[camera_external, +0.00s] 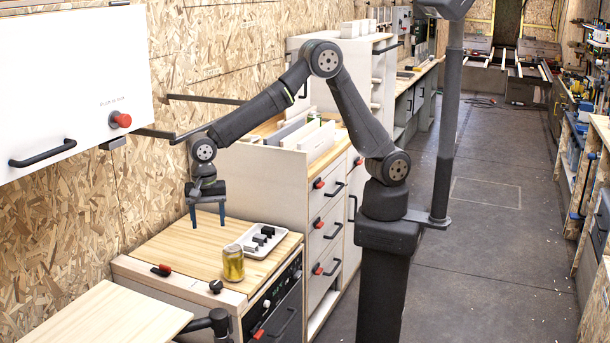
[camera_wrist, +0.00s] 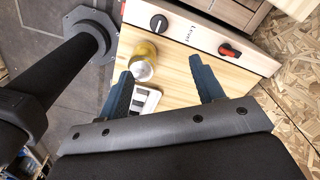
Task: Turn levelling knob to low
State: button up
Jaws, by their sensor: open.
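A black round knob (camera_wrist: 158,23) with a white pointer mark sits on the pale front strip of the wooden-topped cabinet, beside printed lettering that looks like "Level". It also shows in the external view (camera_external: 216,286). A low or high marking is not readable. A red-and-black switch (camera_wrist: 229,50) sits farther along the same strip, also seen in the external view (camera_external: 161,270). My gripper (camera_external: 208,222) points down above the back of the wooden top, behind and above the knob. In the wrist view its blue fingers (camera_wrist: 162,68) are apart with nothing held, clear of the knob.
A yellow can (camera_external: 233,262) stands on the wooden top (camera_external: 185,248) near the knob. A white tray (camera_external: 279,237) with dark blocks lies behind it. A white wall cabinet (camera_external: 70,85) hangs at left, and a pale board (camera_external: 105,315) is in front.

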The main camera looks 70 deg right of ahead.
notch_tip(320, 180, down, 2)
jog(key=m, duration=0.9)
send_near(216, 283)
notch_tip(216, 283, down, 8)
jog(key=shift+a+f, duration=0.1)
jog(key=shift+f, duration=0.05)
jog(key=c, duration=1)
